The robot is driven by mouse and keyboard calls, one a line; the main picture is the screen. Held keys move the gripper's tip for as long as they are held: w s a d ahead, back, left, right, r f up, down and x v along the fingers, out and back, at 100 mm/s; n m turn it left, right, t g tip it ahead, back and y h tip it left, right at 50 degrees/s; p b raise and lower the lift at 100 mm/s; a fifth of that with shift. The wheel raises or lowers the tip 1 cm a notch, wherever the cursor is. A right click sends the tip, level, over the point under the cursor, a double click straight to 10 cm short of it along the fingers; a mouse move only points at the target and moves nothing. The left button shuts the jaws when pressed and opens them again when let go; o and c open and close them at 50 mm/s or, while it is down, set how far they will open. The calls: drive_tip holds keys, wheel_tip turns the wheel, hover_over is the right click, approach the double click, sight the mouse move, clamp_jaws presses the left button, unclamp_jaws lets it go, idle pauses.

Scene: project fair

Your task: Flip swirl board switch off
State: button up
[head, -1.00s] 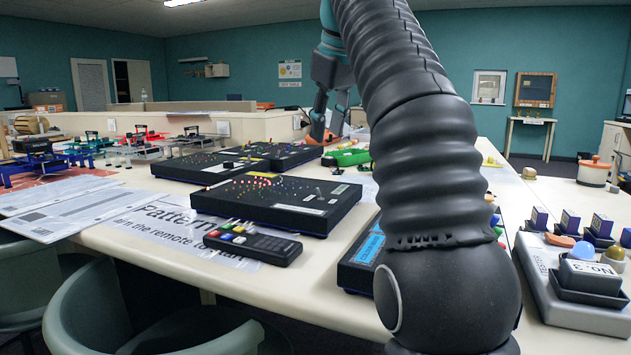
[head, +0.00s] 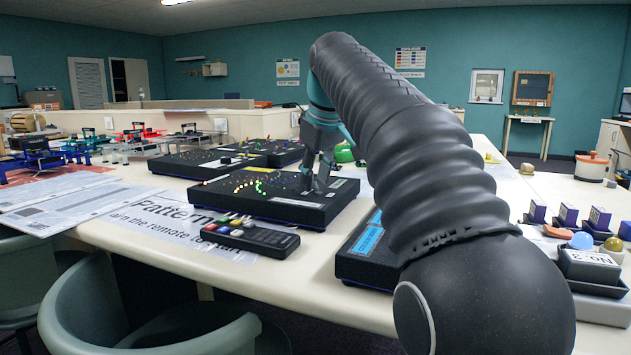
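The board with a swirl of lights (head: 275,208) is a flat black box on the table, with a lit yellow and green arc among its small bulbs. My gripper (head: 315,182) points down over the right part of this board, its fingertips at or just above the top face where the small switch lever stands. The fingers hide the lever, and I cannot tell whether they touch it. The finger gap is too small to judge.
A remote (head: 250,237) with coloured buttons lies in front of the board on a printed sheet. Other black boards (head: 205,163) stand behind. A box with a blue display (head: 365,245) is to the right, partly behind my arm. Chairs (head: 140,310) line the front edge.

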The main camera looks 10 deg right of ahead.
drive_tip(key=shift+w+f, duration=0.15)
drive_tip(key=shift+f, duration=0.2)
drive_tip(key=shift+c, duration=0.3)
clamp_jaws()
drive_tip(key=t+y+b, duration=0.1)
drive_tip(key=b, duration=0.1)
drive_tip(key=d+t+y+b, duration=0.1)
drive_tip(key=b, duration=0.1)
drive_tip(key=shift+s+f+m+y, duration=0.2)
drive_tip(key=shift+s+m+y, duration=0.1)
drive_tip(key=shift+s, duration=0.1)
drive_tip(key=t+b, duration=0.1)
drive_tip(key=y+b, duration=0.1)
drive_tip(key=b, duration=0.1)
drive_tip(key=shift+s+d+r+t+y, duration=0.1)
drive_tip(key=shift+s+d+t+y, duration=0.1)
drive_tip(key=shift+t+y, duration=0.15)
